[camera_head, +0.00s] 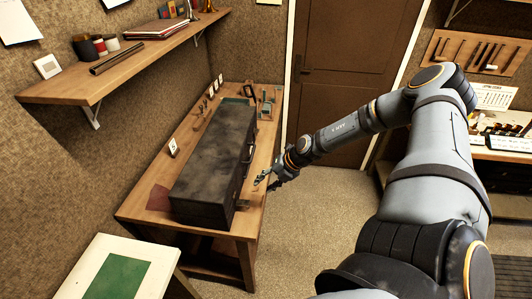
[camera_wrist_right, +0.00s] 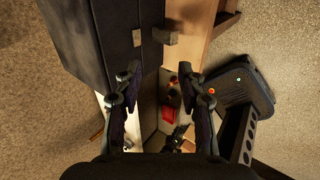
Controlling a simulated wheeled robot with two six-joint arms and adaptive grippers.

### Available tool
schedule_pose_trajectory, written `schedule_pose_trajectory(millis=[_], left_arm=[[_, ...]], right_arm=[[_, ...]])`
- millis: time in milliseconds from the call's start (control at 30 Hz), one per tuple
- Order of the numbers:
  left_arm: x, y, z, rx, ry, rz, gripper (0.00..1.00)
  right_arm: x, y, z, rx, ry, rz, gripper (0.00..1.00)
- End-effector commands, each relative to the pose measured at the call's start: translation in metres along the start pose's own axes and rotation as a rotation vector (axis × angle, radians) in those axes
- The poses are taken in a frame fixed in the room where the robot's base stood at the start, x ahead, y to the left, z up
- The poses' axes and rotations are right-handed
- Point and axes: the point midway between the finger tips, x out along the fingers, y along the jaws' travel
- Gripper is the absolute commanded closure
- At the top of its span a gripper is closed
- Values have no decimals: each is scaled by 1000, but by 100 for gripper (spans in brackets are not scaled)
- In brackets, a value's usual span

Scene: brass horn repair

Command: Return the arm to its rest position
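My right arm reaches in from the lower right of the head view toward the wooden bench. My right gripper (camera_head: 263,181) is at the bench's right edge, beside a long black case (camera_head: 216,160). In the right wrist view, the two fingers of the right gripper (camera_wrist_right: 160,82) stand apart with a clear gap between them and nothing held. The case also shows there at the upper left (camera_wrist_right: 92,40), with metal latches close beyond the fingers. My left arm and left gripper do not show in either view.
The wooden bench (camera_head: 143,212) runs along the left wall under a shelf (camera_head: 95,85). A white table with a green panel (camera_head: 118,277) stands at lower left. A brown door (camera_head: 345,75) is behind. Carpet floor (camera_head: 320,215) is open right of the bench.

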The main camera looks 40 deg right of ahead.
Motion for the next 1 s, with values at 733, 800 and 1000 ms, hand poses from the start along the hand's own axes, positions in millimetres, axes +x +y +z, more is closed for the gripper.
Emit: schedule_pose_trajectory(millis=[733,800,1000], left_arm=[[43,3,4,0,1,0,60],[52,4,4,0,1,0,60],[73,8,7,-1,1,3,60]], right_arm=[[-10,-149,150,563,-463,271,60],[-5,-210,162,730,-564,306,60],[49,-374,123,1169,-755,316,60]])
